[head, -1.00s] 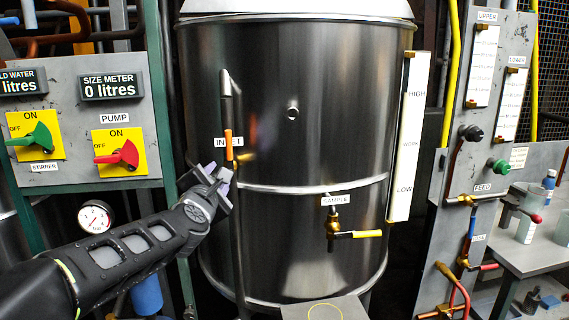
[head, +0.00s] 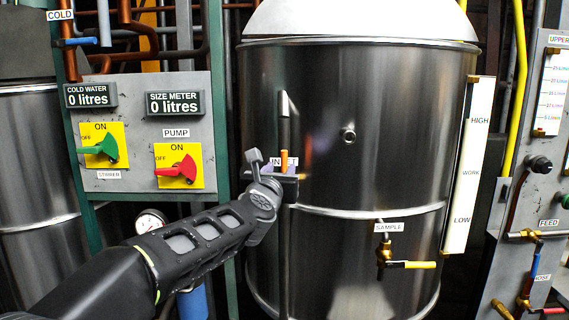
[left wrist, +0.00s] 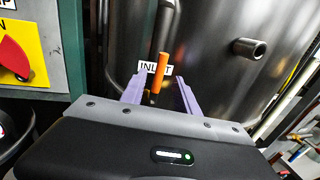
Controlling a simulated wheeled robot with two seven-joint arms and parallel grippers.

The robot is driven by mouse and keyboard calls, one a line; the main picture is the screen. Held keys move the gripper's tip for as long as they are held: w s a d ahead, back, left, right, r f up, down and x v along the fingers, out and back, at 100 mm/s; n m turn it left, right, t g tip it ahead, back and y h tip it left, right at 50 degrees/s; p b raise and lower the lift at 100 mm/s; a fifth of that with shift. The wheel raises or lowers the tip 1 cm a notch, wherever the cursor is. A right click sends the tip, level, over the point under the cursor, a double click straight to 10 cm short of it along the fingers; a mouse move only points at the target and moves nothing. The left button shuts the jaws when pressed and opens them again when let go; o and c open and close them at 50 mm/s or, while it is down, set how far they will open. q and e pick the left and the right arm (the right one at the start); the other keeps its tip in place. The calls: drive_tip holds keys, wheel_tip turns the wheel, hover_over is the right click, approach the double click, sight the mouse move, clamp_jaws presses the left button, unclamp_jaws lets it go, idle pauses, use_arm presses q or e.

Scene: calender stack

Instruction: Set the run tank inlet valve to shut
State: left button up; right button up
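The run tank (head: 345,110) is a large steel cylinder in the middle of the head view. Its inlet valve has an orange handle (head: 284,161) standing upright beside the INLET label (head: 272,162). The handle also shows upright in the left wrist view (left wrist: 159,70). My left gripper (head: 272,172) is open, at the lower part of the handle. In the left wrist view its two purple fingers (left wrist: 159,88) stand apart, with the handle appearing between them. I cannot tell whether either finger touches it. The valve body is mostly hidden. My right gripper is not in view.
A panel with a green stirrer switch (head: 100,147) and a red pump switch (head: 178,169) stands left of the tank. A sample valve with a yellow handle (head: 410,265) juts out lower right. A level scale (head: 468,165) runs up the tank's right side.

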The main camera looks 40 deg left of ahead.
sight(284, 164)
use_arm(q)
drive_tip(key=p+x, duration=0.1)
drive_tip(key=x, duration=0.4)
drive_tip(key=shift+w+a, duration=0.15)
drive_tip(key=shift+w, duration=0.2)
drive_tip(key=shift+c, duration=0.5)
clamp_jaws()
idle(0.6)
